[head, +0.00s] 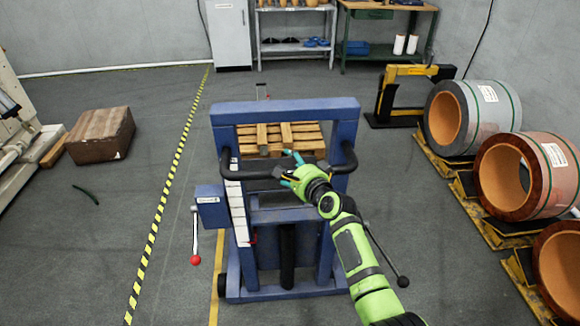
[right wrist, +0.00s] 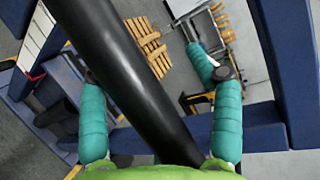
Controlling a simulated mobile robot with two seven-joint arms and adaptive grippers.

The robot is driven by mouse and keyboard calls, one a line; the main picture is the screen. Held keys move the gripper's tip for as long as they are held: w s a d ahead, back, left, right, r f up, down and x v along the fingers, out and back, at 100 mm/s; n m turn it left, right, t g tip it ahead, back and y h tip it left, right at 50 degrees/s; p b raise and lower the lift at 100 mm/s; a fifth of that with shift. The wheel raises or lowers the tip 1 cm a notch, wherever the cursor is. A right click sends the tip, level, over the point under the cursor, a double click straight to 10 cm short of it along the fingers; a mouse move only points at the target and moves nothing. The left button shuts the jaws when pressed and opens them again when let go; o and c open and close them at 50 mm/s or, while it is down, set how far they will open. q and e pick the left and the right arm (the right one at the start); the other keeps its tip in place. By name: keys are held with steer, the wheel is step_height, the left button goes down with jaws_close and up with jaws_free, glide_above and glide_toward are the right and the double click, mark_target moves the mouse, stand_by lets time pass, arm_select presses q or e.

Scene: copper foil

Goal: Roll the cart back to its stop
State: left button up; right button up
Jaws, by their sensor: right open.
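The cart (head: 285,110) is a blue upright frame with a black handlebar (head: 255,174) across its near side. The bar also shows in the right wrist view (right wrist: 125,65), running between the fingers. My right gripper (head: 291,170), green with teal fingers, is at the bar right of its middle. In the right wrist view its fingers (right wrist: 155,80) are spread apart, one on each side of the bar, not closed on it. My left gripper is in neither view. I cannot tell which thing is the cart's stop.
A wooden pallet (head: 280,138) shows behind the frame. A lever with a red knob (head: 195,260) hangs at the cart's left. Copper coils (head: 520,175) stand on yellow cradles at right. A brown block (head: 101,134) lies at left.

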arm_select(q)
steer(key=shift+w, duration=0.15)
arm_select(e)
steer(key=shift+w+r, duration=0.25)
steer(key=shift+r, duration=0.35)
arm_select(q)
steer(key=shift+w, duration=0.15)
arm_select(e)
steer(key=f+v, duration=0.1)
steer(key=v, duration=1.1)
steer(key=shift+s, duration=0.2)
steer(key=shift+d+f, duration=0.1)
